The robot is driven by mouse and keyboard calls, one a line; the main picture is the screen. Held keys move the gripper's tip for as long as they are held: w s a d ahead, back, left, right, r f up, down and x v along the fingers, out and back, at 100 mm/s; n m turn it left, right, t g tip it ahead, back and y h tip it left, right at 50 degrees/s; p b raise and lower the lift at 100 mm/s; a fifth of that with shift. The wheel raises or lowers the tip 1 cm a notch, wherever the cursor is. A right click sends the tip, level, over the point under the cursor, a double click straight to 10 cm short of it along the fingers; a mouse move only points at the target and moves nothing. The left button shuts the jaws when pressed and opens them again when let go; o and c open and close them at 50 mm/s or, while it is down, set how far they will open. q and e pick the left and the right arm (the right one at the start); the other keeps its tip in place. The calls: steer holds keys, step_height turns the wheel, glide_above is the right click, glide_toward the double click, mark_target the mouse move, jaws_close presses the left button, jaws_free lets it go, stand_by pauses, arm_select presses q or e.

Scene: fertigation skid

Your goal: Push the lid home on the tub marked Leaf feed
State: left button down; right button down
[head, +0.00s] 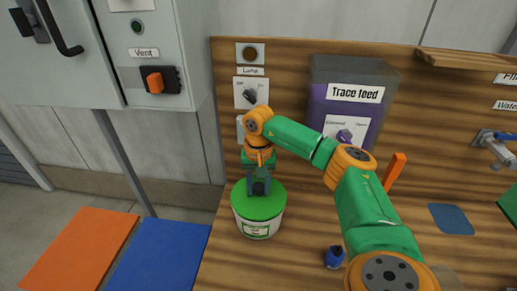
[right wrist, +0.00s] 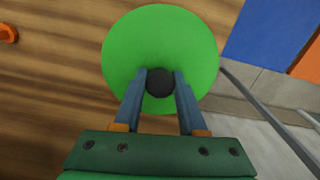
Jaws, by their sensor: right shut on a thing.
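A white tub (head: 257,229) with a green-edged label stands on the wooden bench; the label is too small to read surely. A round green lid (head: 243,207) lies on top of the tub, looking about level, and I cannot tell whether it is fully seated. My right gripper (head: 260,190) points down over the lid, shut on its dark round knob. The left gripper is not in view.
A grey and purple Trace feed box (head: 317,105) stands behind my right arm. A small blue item (head: 334,258) is on the bench right of the tub. A tap (head: 495,145) is at far right. Orange (head: 80,248) and blue (head: 160,256) floor mats lie left.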

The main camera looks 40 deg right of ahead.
steer(key=shift+f, duration=0.1)
stand_by(0.3)
steer(key=shift+f, duration=0.25)
steer(key=shift+f+b, duration=0.25)
steer(key=shift+b, duration=0.1)
stand_by(0.4)
steer(key=c, duration=0.6)
jaws_free()
steer(key=shift+c, duration=0.2)
steer(key=shift+r+p, duration=2.1)
steer(key=shift+r, duration=0.25)
steer(key=shift+f, duration=0.1)
